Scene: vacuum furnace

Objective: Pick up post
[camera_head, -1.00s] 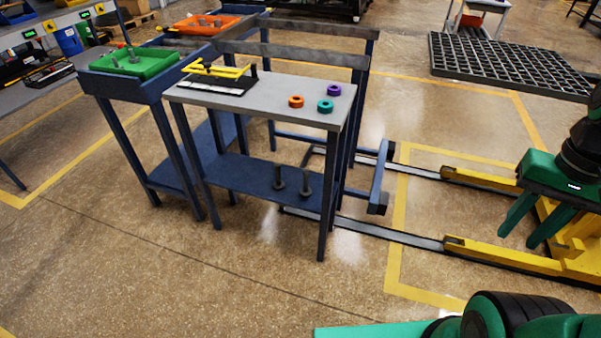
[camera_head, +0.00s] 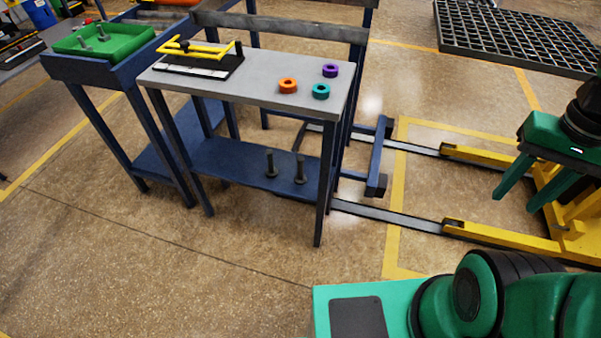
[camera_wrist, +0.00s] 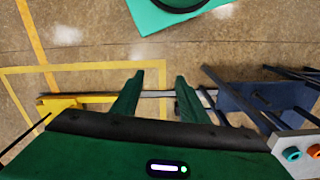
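Two grey posts with round bases, a left post (camera_head: 271,163) and a right post (camera_head: 300,171), stand upright on the blue lower shelf (camera_head: 222,160) of the small table in the head view. More grey posts (camera_head: 102,33) stand in a green tray (camera_head: 105,43) at the upper left. My gripper (camera_head: 516,200) is at the right of the head view, well apart from the table, fingers pointing down. In the wrist view my gripper (camera_wrist: 159,79) is open with nothing between its fingers.
The grey tabletop (camera_head: 215,88) above the shelf bears a yellow-handled fixture (camera_head: 200,57) and orange (camera_head: 288,85), teal (camera_head: 321,91) and purple (camera_head: 330,70) rings. A yellow-railed frame (camera_head: 500,240) lies at the right. The floor before the table is clear.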

